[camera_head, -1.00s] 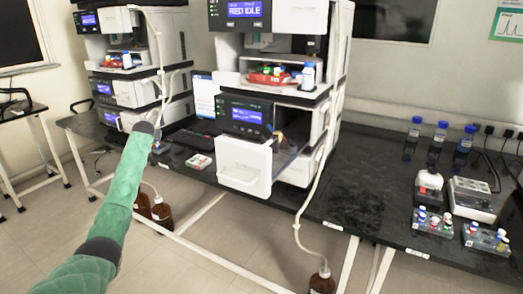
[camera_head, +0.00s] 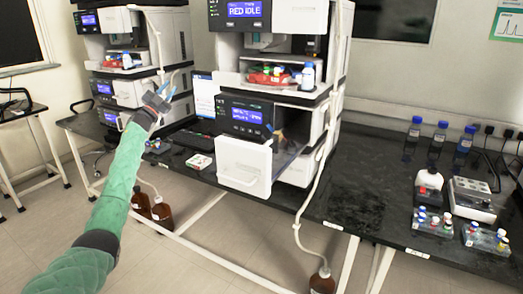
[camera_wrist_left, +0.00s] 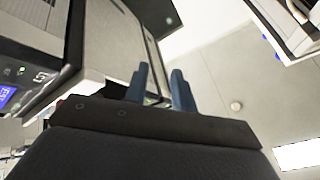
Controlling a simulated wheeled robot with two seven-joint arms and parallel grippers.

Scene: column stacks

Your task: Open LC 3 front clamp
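Two column stacks stand on the bench. The near stack (camera_head: 285,65) in the centre has a white front panel (camera_head: 243,166) pulled out low down, with a small yellowish part (camera_head: 278,137) behind it. The far stack (camera_head: 130,60) is at the left. I cannot read which one is LC 3, and I cannot make out a front clamp for certain. My left gripper (camera_head: 162,92) is raised before the far stack's lower right side. In the left wrist view its two blue fingers (camera_wrist_left: 162,78) stand apart with nothing between them. My right gripper is not in view.
A pale tube (camera_head: 315,185) hangs down the near stack's right side. A red tray with bottles (camera_head: 272,78) sits in that stack. Blue-capped bottles (camera_head: 440,131) and vial racks (camera_head: 433,224) stand on the right bench. Brown bottles (camera_head: 162,214) are on the floor. The bench's middle right is clear.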

